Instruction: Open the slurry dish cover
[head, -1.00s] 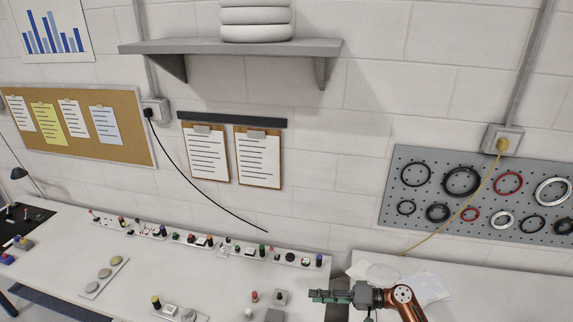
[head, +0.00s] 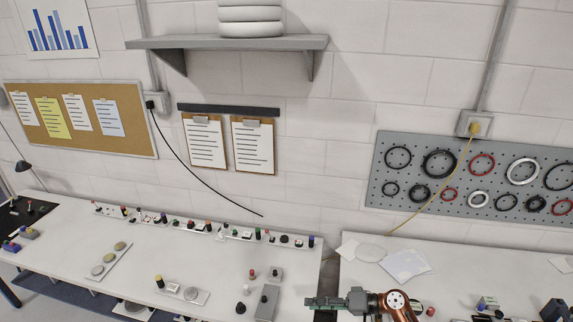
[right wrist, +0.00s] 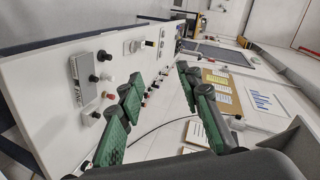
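No dish is clearly labelled as the slurry dish. Candidates on the left bench are a small round item on a pale plate (head: 191,293) near the front, and round discs on a pale strip (head: 108,260) further left. I cannot tell which, if any, has the cover. My right gripper (head: 325,302) is at the bottom of the head view, by the gap between the benches, to the right of these items. In the right wrist view, its green-padded fingers (right wrist: 158,80) are spread apart with nothing between them. My left gripper is not in view.
A grey block with a black knob (head: 266,303) and small knobbed parts stand just left of my right gripper. A long row of small parts (head: 205,230) lines the bench's back. Papers (head: 405,264) lie on the right bench. The left bench's middle is largely clear.

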